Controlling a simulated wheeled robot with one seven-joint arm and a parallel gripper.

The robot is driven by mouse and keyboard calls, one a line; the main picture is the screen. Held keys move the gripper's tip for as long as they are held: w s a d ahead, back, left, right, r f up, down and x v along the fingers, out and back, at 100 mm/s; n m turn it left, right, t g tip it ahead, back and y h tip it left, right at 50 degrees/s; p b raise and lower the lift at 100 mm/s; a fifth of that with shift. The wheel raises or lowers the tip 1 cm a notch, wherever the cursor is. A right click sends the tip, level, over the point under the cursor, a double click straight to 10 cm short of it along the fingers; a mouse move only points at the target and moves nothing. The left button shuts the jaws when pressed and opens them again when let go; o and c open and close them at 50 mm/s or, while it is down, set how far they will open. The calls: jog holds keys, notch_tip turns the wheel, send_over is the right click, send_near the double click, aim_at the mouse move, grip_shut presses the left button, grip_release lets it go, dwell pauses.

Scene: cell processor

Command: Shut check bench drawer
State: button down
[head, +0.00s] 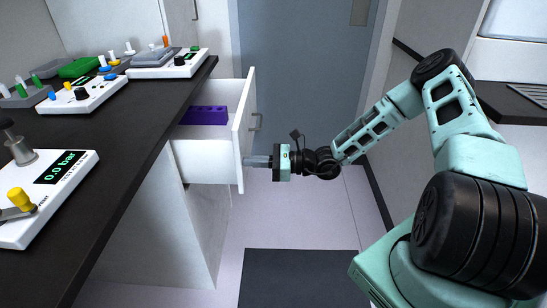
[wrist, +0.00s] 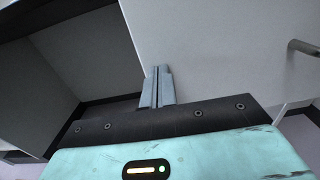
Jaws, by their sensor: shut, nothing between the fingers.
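The bench drawer (head: 205,160) is pulled out from under the dark-topped bench. Its white front (head: 243,130) stands well away from the bench, with a grey handle (head: 256,121) on its outer face. A purple holder (head: 206,115) lies inside the drawer. My gripper (head: 247,161) is shut and empty, with its fingertips at the lower part of the drawer front. In the wrist view, the shut fingers (wrist: 158,75) point at the white panel (wrist: 225,50), and the handle (wrist: 302,47) is to the right. I cannot tell whether the fingertips touch the panel.
The bench top (head: 110,135) carries several white instruments, one a pressure unit (head: 50,195) reading 0.0 bar. A grey door (head: 300,70) is behind. A dark mat (head: 300,278) lies on the floor. A counter (head: 510,105) is at the right. Floor between is clear.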

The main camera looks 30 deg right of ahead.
aim_at(205, 154)
jog(key=p+x, duration=0.3)
jog(key=x, duration=1.5)
jog(key=shift+w+a+r, duration=0.15)
jog(key=shift+w+a, duration=0.05)
jog(key=shift+a, duration=0.05)
jog(key=shift+r, duration=0.1)
